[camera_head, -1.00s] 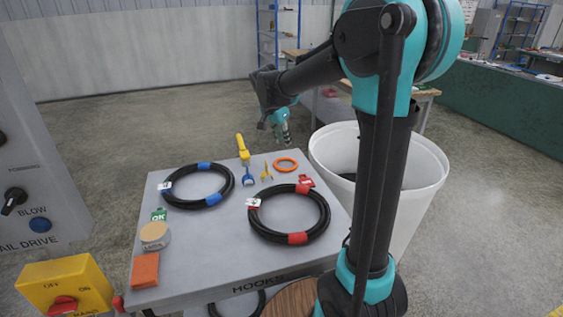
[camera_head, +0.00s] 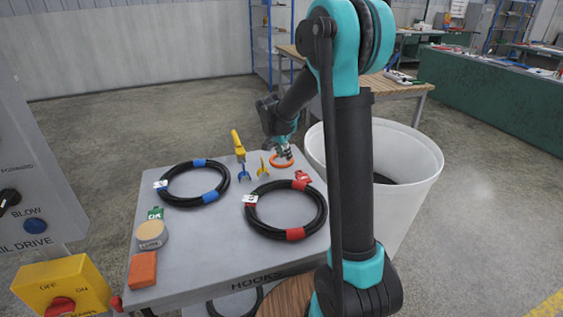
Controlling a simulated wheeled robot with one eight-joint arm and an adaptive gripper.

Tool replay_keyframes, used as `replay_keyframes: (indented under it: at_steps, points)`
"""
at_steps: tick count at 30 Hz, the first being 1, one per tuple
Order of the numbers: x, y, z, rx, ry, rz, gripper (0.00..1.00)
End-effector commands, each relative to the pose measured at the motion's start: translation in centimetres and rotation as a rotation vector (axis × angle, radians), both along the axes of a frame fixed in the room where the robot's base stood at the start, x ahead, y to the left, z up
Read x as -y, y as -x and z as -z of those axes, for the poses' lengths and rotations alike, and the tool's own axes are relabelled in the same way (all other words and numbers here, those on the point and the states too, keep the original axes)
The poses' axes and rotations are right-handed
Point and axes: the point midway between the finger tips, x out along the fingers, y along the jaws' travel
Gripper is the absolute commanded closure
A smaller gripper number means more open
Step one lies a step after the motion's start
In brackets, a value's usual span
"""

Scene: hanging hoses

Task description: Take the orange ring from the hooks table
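The orange ring (camera_head: 276,163) lies flat near the far right corner of the grey hooks table (camera_head: 215,250). My gripper (camera_head: 284,154) points down right at the ring, over its far side, and covers part of it. The fingers are small and dark here, so I cannot tell whether they are open or shut, or whether they touch the ring.
Beside the ring are a yellow hook (camera_head: 263,167), a blue hook (camera_head: 243,173) and a red tag (camera_head: 303,176). A black hose with red bands (camera_head: 253,222) and one with blue bands (camera_head: 178,200) lie nearer. A white bin (camera_head: 425,165) stands right of the table.

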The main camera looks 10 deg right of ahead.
Motion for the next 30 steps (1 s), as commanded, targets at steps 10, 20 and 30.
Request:
replay_keyframes:
  at_steps: [10, 20, 30]
  points:
    - [1.2, -1.5, 3.9, 0.0, 0.0, 0.001, 0.76]
    - [1.3, -1.6, 4.3, 0.0, 0.0, 0.0, 0.8]
    - [1.3, -1.6, 4.3, 0.0, 0.0, 0.0, 1.0]
